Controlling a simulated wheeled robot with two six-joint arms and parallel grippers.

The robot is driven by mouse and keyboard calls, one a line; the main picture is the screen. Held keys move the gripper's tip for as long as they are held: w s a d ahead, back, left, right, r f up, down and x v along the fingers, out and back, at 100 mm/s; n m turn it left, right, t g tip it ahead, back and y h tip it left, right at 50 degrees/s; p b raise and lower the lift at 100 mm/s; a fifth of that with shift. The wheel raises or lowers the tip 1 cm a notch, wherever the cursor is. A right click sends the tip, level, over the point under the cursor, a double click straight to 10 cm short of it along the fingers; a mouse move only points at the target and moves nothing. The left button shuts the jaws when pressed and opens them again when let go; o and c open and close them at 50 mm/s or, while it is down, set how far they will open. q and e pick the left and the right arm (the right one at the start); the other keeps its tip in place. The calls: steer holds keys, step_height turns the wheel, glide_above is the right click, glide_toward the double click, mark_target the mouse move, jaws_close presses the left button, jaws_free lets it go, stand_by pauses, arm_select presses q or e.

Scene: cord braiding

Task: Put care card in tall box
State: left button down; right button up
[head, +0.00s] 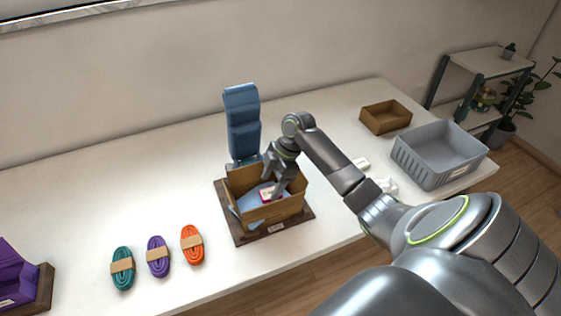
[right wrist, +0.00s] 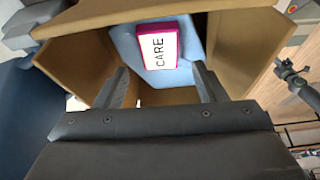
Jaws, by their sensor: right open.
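The care card (head: 267,194) is a small white card with a pink-red edge. In the right wrist view the care card (right wrist: 159,47) reads "CARE" and lies on a light blue surface inside the brown box. The tall brown box (head: 284,213) stands open on a dark wooden base. My right gripper (head: 279,184) reaches into its open top. In the right wrist view my right gripper (right wrist: 161,84) is open, with the card beyond and between its fingertips and nothing held.
A blue padded upright (head: 242,122) rises directly behind the box. Teal (head: 122,268), purple (head: 158,256) and orange (head: 192,244) cord bundles lie to the left. A low brown tray (head: 386,117) and grey bin (head: 440,155) stand at right. The table's back left is clear.

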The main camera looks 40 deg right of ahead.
steer(key=b+v, duration=0.2)
steer(key=v, duration=1.4)
steer(key=shift+d+r, duration=0.2)
steer(key=shift+s+f, duration=0.1)
steer(key=shift+s, duration=0.1)
